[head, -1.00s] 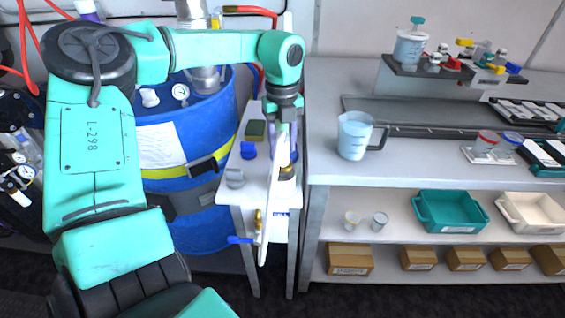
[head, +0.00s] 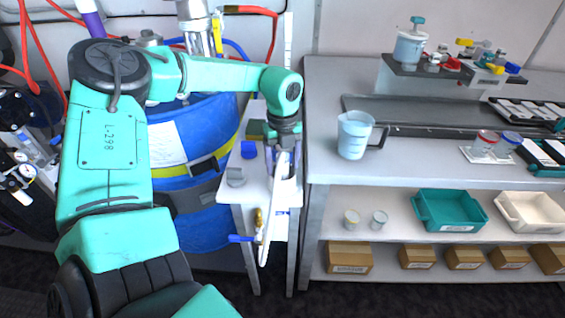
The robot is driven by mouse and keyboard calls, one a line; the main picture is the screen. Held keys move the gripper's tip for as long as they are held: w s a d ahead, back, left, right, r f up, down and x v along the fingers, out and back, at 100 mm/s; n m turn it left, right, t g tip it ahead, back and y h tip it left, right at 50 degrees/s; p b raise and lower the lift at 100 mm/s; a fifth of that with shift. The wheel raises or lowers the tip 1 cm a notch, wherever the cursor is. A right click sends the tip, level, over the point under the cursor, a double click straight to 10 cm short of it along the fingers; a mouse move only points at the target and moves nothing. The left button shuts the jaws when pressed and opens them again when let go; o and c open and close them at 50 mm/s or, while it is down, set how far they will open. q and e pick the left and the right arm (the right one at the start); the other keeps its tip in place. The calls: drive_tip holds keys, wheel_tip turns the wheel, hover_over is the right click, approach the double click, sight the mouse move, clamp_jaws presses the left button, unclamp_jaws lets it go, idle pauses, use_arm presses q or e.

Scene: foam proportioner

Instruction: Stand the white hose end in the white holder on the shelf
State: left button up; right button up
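The white hose (head: 281,200) shows as a pale slanted strip running from my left gripper down past the front of the narrow white shelf (head: 244,194). My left gripper (head: 284,158) points down over the right side of this shelf. Its fingers appear closed around the upper end of the hose, though the wrist and hand cover much of the grip. I cannot make out the white holder; the gripper and hose may hide it. My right gripper is not in view.
A blue drum (head: 215,222) stands left. The grey workbench (head: 322,100) with a measuring jug (head: 353,136) stands right.

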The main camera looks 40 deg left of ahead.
use_arm(q)
drive_tip(key=shift+r, duration=0.1)
wheel_tip(320, 180, up, 12)
drive_tip(key=shift+r+b, duration=0.1)
drive_tip(key=shift+b, duration=0.3)
